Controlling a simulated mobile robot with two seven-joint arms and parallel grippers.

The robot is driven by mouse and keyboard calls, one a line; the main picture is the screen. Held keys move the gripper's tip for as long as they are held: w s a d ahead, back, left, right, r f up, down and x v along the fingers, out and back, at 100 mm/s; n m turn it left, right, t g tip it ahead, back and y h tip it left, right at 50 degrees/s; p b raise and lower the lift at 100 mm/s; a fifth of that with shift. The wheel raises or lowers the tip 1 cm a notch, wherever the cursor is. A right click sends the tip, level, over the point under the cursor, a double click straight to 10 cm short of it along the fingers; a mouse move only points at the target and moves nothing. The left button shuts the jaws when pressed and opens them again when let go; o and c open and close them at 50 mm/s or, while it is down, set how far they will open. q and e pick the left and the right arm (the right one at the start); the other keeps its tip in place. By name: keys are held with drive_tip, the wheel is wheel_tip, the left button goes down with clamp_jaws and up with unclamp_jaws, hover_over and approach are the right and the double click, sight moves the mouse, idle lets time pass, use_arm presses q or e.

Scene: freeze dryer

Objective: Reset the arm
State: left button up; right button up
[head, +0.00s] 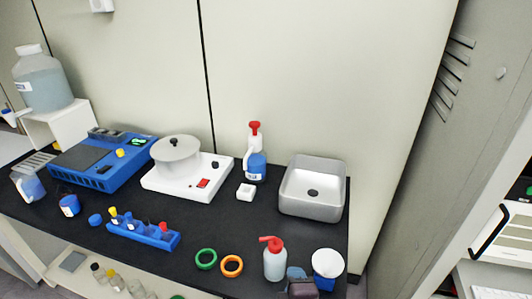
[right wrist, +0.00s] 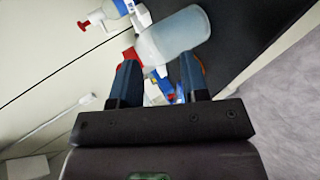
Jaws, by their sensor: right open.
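My right gripper (head: 297,273) is at the front right of the black bench in the head view, between a white wash bottle with a red cap (head: 275,262) and a blue container with a white top (head: 327,264). In the right wrist view its two dark blue fingers (right wrist: 157,66) are apart, with nothing held between them. The wash bottle (right wrist: 178,35) lies beyond the fingertips in that view; I cannot tell whether they touch it. My left gripper is not in view.
On the bench (head: 225,218) stand a grey sink (head: 312,205), a white device with a round lid (head: 185,185), a blue device (head: 85,172), a blue rack (head: 143,232) and green (head: 198,262) and orange (head: 223,268) rings. A tilted grey panel (head: 480,150) is at the right.

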drive_tip(key=d+m, duration=0.1)
drive_tip(key=m, duration=0.1)
drive_tip(key=d+f+m, duration=0.1)
drive_tip(key=m, duration=0.1)
drive_tip(key=d+m+y, duration=0.1)
drive_tip(key=m, duration=0.1)
drive_tip(key=shift+s+d+f+m, duration=0.3)
drive_tip(key=shift+s+f, duration=0.05)
drive_tip(key=d+m, duration=0.2)
drive_tip(key=s+d+f+m, duration=0.1)
drive_tip(key=d+m, duration=0.1)
drive_tip(key=s+d+f+m, duration=0.1)
drive_tip(key=d+m, duration=0.1)
drive_tip(key=s+d+f+m+g+h, duration=0.1)
drive_tip(key=s+d+f+m, duration=0.3)
drive_tip(key=s+d, duration=0.5)
drive_tip(key=d+f+h, duration=0.1)
drive_tip(key=d, duration=0.1)
drive_tip(key=shift+d+f, duration=0.25)
drive_tip(key=shift+d, duration=0.05)
